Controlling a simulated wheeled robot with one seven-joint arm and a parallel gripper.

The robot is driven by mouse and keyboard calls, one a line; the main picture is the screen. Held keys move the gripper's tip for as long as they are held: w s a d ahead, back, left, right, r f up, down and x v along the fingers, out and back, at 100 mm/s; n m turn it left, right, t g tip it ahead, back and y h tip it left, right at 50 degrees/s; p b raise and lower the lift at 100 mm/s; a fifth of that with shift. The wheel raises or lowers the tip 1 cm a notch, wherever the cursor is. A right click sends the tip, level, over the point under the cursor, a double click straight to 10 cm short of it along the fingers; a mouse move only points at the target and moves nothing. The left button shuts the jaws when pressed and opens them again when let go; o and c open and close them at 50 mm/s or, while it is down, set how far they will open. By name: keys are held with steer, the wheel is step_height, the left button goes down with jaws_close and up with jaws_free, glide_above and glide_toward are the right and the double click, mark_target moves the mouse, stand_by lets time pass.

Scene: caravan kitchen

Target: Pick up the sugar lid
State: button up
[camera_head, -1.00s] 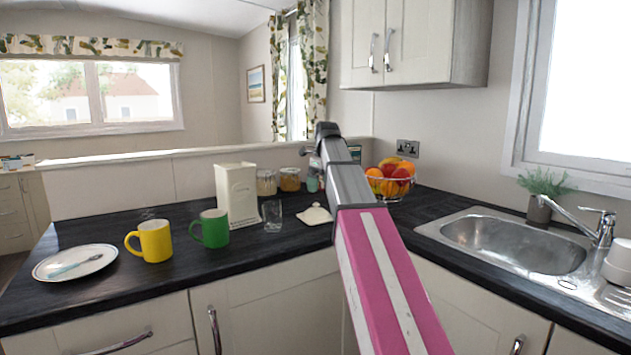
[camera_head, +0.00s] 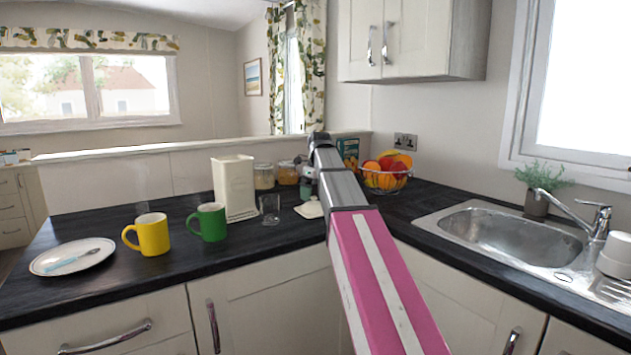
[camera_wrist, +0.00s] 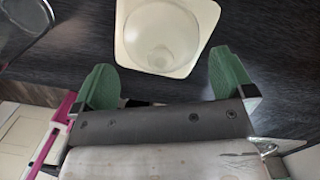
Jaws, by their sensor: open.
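The sugar lid (camera_head: 310,209) is a cream, squarish lid with a knob, lying on the dark worktop beside my arm. It also shows in the wrist view (camera_wrist: 140,60), knob facing the camera, at the top middle. My gripper (camera_wrist: 165,80) is open and empty, its two green fingers spread apart. The lid lies just ahead of them, its near edge roughly between the fingertips; I see no grip on it. In the head view my arm hides most of the gripper. The cream sugar canister (camera_head: 234,188) stands upright to the left of the lid.
A clear glass (camera_head: 270,209) stands close left of the lid; a glass-like rim (camera_wrist: 22,25) shows in the wrist view. Jars (camera_head: 264,176), a fruit bowl (camera_head: 385,180), green mug (camera_head: 212,222), yellow mug (camera_head: 152,234) and plate (camera_head: 73,257) surround the area. The sink (camera_head: 510,232) is right.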

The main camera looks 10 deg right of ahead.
mark_target(314, 196)
steer(key=shift+w+a+f, duration=0.1)
steer(key=shift+f, duration=1)
steer(key=shift+w+a+f, duration=0.1)
steer(key=shift+f, duration=1)
steer(key=c, duration=1)
